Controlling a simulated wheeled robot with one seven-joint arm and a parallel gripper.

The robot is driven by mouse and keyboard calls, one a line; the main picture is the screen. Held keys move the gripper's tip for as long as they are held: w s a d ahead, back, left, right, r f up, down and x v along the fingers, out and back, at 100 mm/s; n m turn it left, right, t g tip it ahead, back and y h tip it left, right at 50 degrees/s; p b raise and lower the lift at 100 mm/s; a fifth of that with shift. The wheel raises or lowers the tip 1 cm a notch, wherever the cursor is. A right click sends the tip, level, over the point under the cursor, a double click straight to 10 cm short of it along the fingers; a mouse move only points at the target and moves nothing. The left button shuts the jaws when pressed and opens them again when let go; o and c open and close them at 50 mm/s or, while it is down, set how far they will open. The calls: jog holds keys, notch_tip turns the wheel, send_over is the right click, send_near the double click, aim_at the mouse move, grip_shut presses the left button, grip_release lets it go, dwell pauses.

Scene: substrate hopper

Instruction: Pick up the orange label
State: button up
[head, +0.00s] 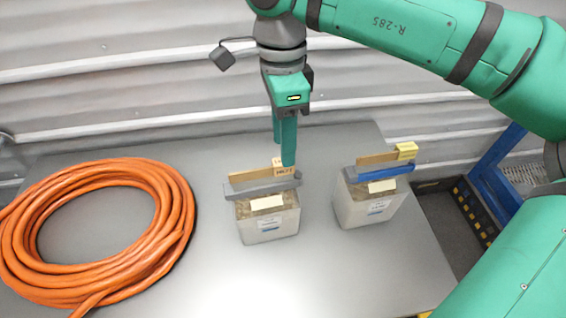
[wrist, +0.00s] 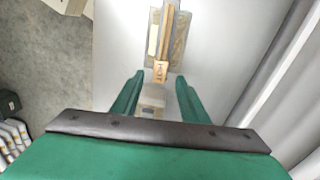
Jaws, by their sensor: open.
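The orange label (head: 279,162) is a small pale-orange tag with dark print, at the right end of a wooden strip on top of the left box (head: 268,225). My near finger hides part of it in the head view. In the wrist view the label (wrist: 160,72) shows between my fingertips, at the end of the strip. My gripper (head: 283,155) points down, open and empty, with its tips close to the label. The wrist view also shows the open gripper (wrist: 159,77). Whether the tips reach around the label I cannot tell.
A second box (head: 368,207) with a blue bar and a yellow label (head: 407,150) stands to the right. A coiled orange hose (head: 180,215) lies at left on the grey table (head: 330,270). A corrugated wall (head: 120,75) runs behind.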

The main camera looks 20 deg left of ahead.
jog(key=f, duration=0.4)
jog(key=shift+s+f, duration=0.25)
jog(key=shift+c, duration=0.5)
grip_shut()
jog(key=shift+r, duration=0.1)
